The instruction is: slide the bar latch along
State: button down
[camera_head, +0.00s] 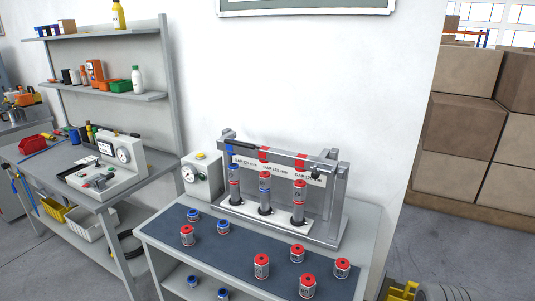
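A grey metal test rig (334,205) stands on the bench at the back. A horizontal bar (283,155), which looks like the bar latch, runs across its top, with blue and red blocks along it. A black knob (302,163) sits near its right end. Three upright cylinders stand below the bar on the rig's light base: one with a blue band (235,185) at left, one in the middle (265,193), and one with a red top (299,202) at right. My gripper is not in view, and nothing touches the bar.
Several red-topped canisters (262,266) and blue-topped ones (223,227) stand on the bench's dark mat (235,256). A gauge box (202,177) stands left of the rig. A second workbench (165,168) is at left, cardboard boxes (463,82) at right. Space before the bar looks clear.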

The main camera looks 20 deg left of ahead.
aim_at(315, 175)
jog(key=u, duration=0.35)
jog(key=k, duration=0.45)
jog(key=u, duration=1.3)
jog(key=i, duration=0.75)
jog(key=z, duration=0.3)
